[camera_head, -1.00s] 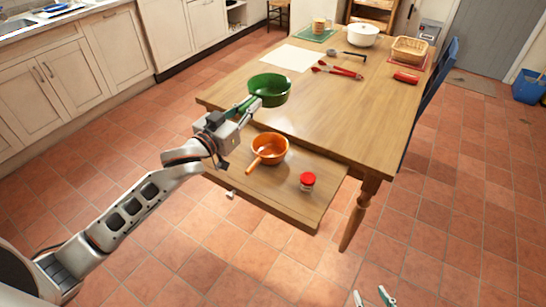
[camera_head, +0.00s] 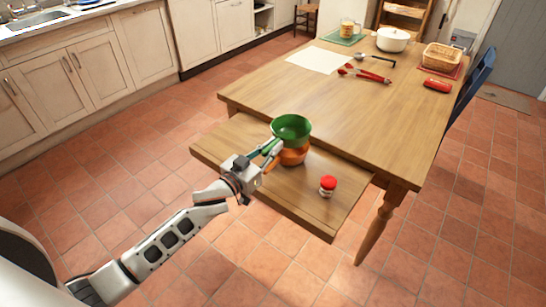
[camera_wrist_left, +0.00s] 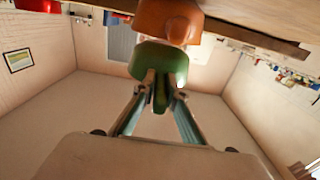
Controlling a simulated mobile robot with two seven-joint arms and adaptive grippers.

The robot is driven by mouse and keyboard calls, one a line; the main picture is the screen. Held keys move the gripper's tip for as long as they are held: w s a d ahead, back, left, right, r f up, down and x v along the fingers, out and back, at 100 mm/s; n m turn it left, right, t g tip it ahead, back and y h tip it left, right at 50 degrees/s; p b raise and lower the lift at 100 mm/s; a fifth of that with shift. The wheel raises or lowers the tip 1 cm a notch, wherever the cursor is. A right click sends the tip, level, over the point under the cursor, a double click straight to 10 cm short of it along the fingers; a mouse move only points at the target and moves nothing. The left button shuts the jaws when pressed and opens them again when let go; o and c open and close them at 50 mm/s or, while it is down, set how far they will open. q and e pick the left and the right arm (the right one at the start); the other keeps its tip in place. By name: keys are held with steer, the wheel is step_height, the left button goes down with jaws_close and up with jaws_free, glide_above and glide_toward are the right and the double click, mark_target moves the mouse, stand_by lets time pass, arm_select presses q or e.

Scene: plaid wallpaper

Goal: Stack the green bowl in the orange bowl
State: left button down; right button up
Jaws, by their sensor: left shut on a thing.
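The green bowl (camera_head: 291,128) has a handle, and my left gripper (camera_head: 270,154) is shut on that handle. The green bowl is right over the orange bowl (camera_head: 293,157) and hides most of its opening. I cannot tell whether the green bowl touches it or hangs just above. The orange bowl stands on the pull-out board at the table's near side. In the left wrist view, which looks upside down, the green bowl (camera_wrist_left: 160,62) is between my fingers and the orange bowl (camera_wrist_left: 168,20). My right gripper is not in view.
A red-lidded jar (camera_head: 328,186) stands on the pull-out board (camera_head: 307,207), right of the bowls. The table (camera_head: 330,103) behind holds red tongs (camera_head: 364,75), a ladle, a white pot (camera_head: 393,39) and a basket (camera_head: 442,56) at the far side. Its near part is clear.

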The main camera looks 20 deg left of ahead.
mark_target(273, 162)
arm_select(q)
step_height(273, 162, down, 3)
steer(key=shift+f+b, duration=0.15)
steer(key=shift+b, duration=0.35)
steer(key=shift+f, duration=0.25)
steer(key=shift+r, duration=0.2)
steer(key=shift+f+b, duration=0.35)
steer(key=shift+f, duration=0.3)
steer(key=c, duration=2.1)
jaws_free()
